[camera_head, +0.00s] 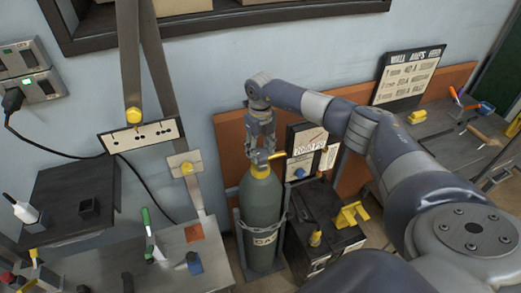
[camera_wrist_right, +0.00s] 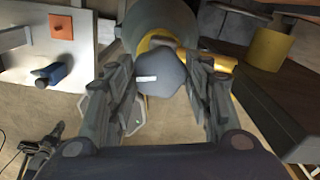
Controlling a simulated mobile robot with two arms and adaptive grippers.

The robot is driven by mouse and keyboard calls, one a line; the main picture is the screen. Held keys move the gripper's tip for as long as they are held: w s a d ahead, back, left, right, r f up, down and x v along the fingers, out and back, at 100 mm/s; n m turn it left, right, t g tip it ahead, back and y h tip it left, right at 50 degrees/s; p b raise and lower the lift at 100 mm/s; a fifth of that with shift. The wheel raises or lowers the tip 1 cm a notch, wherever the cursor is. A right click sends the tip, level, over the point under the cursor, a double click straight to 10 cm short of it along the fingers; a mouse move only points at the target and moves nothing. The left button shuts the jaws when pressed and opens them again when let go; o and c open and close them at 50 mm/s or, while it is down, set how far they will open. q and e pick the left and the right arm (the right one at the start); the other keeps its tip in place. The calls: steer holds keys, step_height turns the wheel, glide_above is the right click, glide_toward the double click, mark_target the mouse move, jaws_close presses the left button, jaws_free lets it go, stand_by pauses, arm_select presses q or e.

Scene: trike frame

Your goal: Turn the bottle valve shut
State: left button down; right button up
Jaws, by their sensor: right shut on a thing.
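The grey-green gas bottle (camera_head: 262,212) stands upright in a stand with a chain around it. Its brass valve body (camera_head: 260,171) is on top; brass also shows in the right wrist view (camera_wrist_right: 222,63). The valve's grey faceted knob (camera_wrist_right: 160,76) with a white mark sits between the fingers in the right wrist view. My right gripper (camera_head: 262,148) points down over the bottle top and is shut on this knob, one finger on each side. In the head view the fingers largely hide the knob. My left gripper is not in view.
A dark box (camera_head: 322,222) with yellow parts stands close right of the bottle. A metal bench (camera_head: 205,262) with tools is at the left. An orange-brown panel (camera_head: 230,140) and small signs stand behind. A tool table (camera_head: 450,135) is at the right.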

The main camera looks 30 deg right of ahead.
steer(key=m, duration=0.6)
steer(key=shift+r+m, duration=0.1)
steer(key=shift+m, duration=0.2)
steer(key=m+p, duration=0.2)
steer(key=m, duration=0.4)
steer(key=m+p, duration=0.1)
steer(key=m, duration=0.2)
steer(key=shift+r+m, duration=0.1)
steer(key=shift+m, duration=0.3)
steer(key=shift+m+p, duration=0.9)
steer(key=shift+m, duration=1.3)
steer(key=o, duration=1.1)
